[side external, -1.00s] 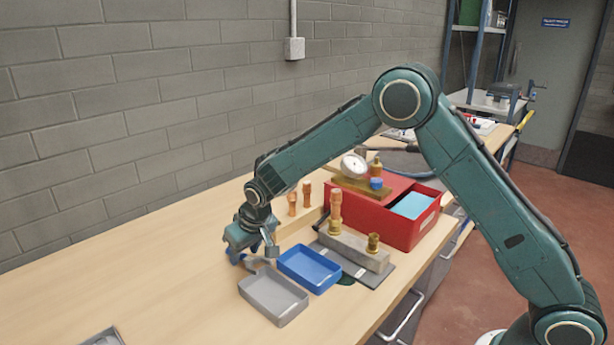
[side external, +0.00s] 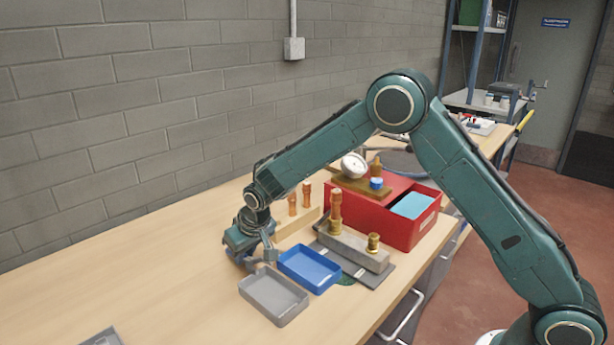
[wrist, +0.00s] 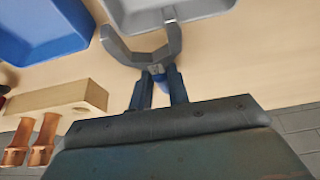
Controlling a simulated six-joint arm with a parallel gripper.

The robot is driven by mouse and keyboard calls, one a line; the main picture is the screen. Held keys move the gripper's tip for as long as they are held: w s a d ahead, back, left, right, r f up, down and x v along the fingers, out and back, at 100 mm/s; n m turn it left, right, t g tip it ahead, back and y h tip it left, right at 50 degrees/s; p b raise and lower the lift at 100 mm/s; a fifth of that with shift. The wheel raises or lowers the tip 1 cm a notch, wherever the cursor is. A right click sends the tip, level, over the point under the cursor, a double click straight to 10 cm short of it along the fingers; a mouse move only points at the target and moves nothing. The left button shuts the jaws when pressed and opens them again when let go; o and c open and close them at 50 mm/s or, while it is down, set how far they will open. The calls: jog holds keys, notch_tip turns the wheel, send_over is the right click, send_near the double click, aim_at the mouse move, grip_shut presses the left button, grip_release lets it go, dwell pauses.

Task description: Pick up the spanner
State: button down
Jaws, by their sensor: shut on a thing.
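The spanner (wrist: 150,50) has a grey open-ended jaw and a bit of blue at its handle in the wrist view. My gripper (wrist: 158,90) is shut on the spanner just behind its jaw, with a finger on each side. In the side view my gripper (side external: 258,262) is low at the table behind the grey tray, and the spanner's grey jaw (side external: 264,255) shows at the fingers. Most of the handle is hidden by the gripper. I cannot tell whether the spanner touches the table.
A grey tray (side external: 272,318) and a blue tray (side external: 309,287) are close in front of the gripper. Copper fittings (side external: 307,193) stand in a wooden block (side external: 296,234) behind. A red toolbox (side external: 410,232) is to the right.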

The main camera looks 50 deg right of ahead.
jog(key=shift+r, duration=0.2)
notch_tip(320, 180, up, 20)
jog(key=shift+f, duration=0.15)
dwell(0.6)
jog(key=shift+f, duration=0.15)
dwell(0.5)
jog(key=a+f+n+g+y, duration=0.4)
jog(key=f+n+y, duration=0.3)
jog(key=f+n, duration=0.6)
jog(key=shift+w+a+f+n, duration=0.2)
jog(key=shift+a+f+n, duration=0.15)
jog(key=shift+n, duration=2.15)
jog(key=shift+f, duration=3.35)
